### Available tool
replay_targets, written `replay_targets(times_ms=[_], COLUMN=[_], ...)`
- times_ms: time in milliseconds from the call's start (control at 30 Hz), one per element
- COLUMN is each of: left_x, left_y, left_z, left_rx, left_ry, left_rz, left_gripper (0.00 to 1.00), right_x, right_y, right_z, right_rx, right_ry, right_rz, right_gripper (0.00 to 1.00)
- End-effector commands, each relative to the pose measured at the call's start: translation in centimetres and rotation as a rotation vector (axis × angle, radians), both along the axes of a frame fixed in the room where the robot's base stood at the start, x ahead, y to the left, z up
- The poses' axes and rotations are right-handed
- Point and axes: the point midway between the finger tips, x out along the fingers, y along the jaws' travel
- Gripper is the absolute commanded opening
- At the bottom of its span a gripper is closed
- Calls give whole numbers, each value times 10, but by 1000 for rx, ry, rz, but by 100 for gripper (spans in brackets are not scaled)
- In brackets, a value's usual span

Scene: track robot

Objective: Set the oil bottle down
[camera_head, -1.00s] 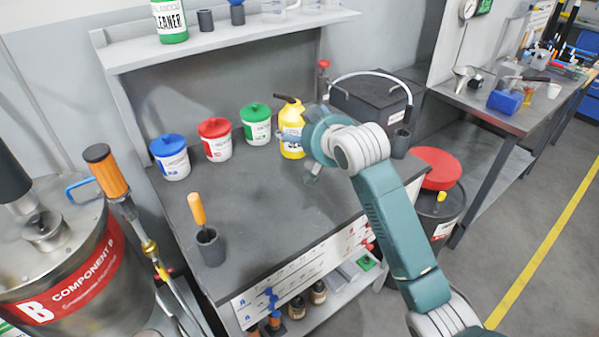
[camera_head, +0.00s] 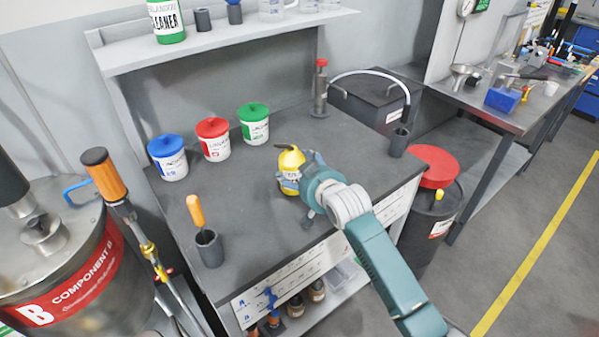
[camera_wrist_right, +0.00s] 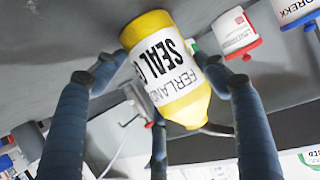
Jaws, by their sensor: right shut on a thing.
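The oil bottle (camera_head: 291,160) is yellow with a white label and a dark spout. It is over the middle of the grey workbench top (camera_head: 255,225), a little tilted in the head view. My right gripper (camera_head: 301,180) is shut on it from the front right and partly hides its lower body. In the right wrist view the bottle (camera_wrist_right: 165,72) appears upside down between the blue fingers, its base close to the grey surface. I cannot tell whether the base touches the bench. My left gripper is not in view.
Blue (camera_head: 168,157), red (camera_head: 214,139) and green (camera_head: 254,124) lidded tubs stand in a row behind. A grey cup with an orange-handled tool (camera_head: 208,247) stands at front left. A red-topped pump (camera_head: 320,88) and black box (camera_head: 372,100) are at back right. Bench around the bottle is clear.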

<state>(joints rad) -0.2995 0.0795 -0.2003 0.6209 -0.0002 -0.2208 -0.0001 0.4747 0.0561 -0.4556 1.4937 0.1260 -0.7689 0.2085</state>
Motion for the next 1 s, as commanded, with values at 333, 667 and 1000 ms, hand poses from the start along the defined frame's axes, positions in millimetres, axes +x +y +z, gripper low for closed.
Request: replay_targets(times_ms=[333,667,1000], left_x=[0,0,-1], left_y=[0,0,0], left_z=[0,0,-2], left_rx=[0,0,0], left_ry=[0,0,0], left_rz=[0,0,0], left_gripper=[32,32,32], right_x=[0,-1,-44], right_y=[0,0,-17], right_z=[-2,1,22], right_rx=[1,1,1], right_ry=[1,0,-1], right_rz=[0,0,0], right_gripper=[91,91,91])
